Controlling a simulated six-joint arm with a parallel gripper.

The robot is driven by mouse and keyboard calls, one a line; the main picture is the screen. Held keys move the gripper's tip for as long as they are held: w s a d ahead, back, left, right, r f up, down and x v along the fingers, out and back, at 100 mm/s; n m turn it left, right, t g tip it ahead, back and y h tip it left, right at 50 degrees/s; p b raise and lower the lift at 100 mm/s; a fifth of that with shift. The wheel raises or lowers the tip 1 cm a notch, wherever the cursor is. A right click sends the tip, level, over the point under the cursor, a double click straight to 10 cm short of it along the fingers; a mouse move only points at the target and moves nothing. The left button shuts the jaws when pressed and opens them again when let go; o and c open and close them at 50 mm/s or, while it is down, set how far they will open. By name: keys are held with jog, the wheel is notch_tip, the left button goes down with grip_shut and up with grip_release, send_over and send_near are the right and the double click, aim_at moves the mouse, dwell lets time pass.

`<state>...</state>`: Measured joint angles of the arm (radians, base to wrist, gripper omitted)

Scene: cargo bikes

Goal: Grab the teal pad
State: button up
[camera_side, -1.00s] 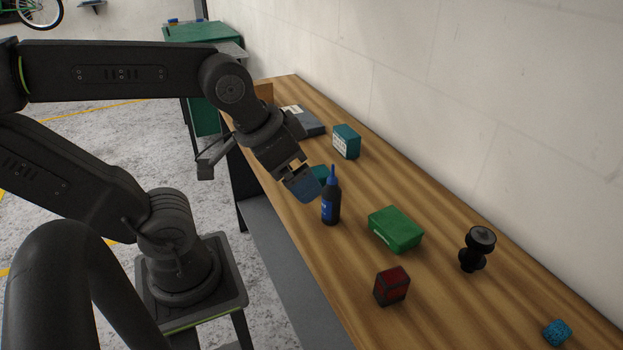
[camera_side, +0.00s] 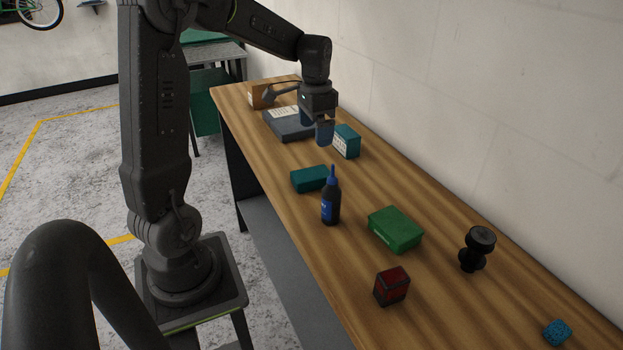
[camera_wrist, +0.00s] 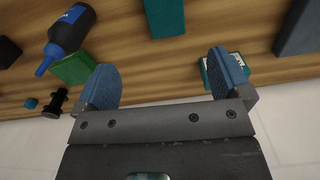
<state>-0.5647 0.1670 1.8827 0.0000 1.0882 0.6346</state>
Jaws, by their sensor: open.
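The teal pad (camera_side: 309,179) lies flat on the wooden bench, just behind the dark bottle (camera_side: 331,203). In the wrist view the teal pad (camera_wrist: 166,17) shows at the top edge, partly cut off, ahead of the gap between the fingers. My gripper (camera_side: 316,126) is above the bench, farther back than the pad, close to the grey case and the labelled teal box. In the wrist view my gripper (camera_wrist: 163,68) has its blue fingers wide apart, with only bare wood and wall between them. It is open and empty.
A labelled teal box (camera_side: 347,141) stands near the wall, partly behind my right finger in the wrist view. A grey case (camera_side: 283,125) lies farther back. A green box (camera_side: 395,230), red-black cube (camera_side: 391,286), black knobbed part (camera_side: 477,249) and blue cube (camera_side: 557,333) are nearer.

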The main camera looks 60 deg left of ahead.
aim_at(311, 174)
notch_tip(311, 174, down, 8)
jog(key=shift+a+f, duration=0.1)
jog(key=shift+f, duration=0.15)
jog(key=shift+s+a+f, duration=0.15)
jog(key=shift+f, duration=1.2)
jog(key=shift+s+a+f, duration=0.15)
jog(key=shift+f, duration=1.15)
jog(key=c, duration=1)
jog(key=shift+r, duration=0.1)
